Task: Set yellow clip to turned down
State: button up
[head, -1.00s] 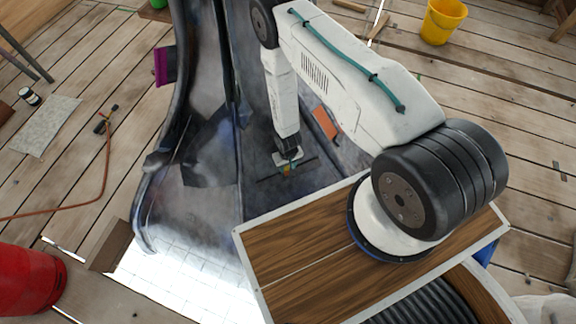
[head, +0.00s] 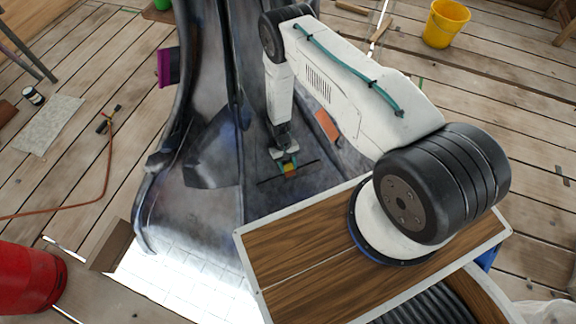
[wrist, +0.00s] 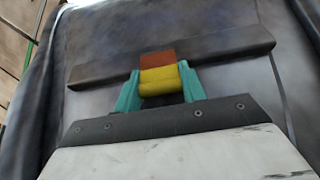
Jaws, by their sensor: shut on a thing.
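The yellow clip (wrist: 160,80) sits between the teal fingers of my gripper (wrist: 158,92) in the wrist view, with an orange-brown part (wrist: 157,58) directly beyond it. My gripper is shut on the clip. Behind the clip a dark flat bar (wrist: 220,50) runs across the grey metal surface. In the head view the clip (head: 290,168) is a small yellow patch at the tip of my gripper (head: 286,158), by the dark bar. The clip's exact tilt is hard to tell.
The grey spire surface (head: 210,205) has raised ridges on its left. An orange patch (head: 327,126) and a purple patch (head: 168,67) lie on it. A red container (head: 30,280) and a yellow bucket (head: 443,23) stand on the planks.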

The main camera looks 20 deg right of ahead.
jog(key=shift+s, duration=0.1)
jog(key=o, duration=1)
jog(key=shift+v, duration=3.95)
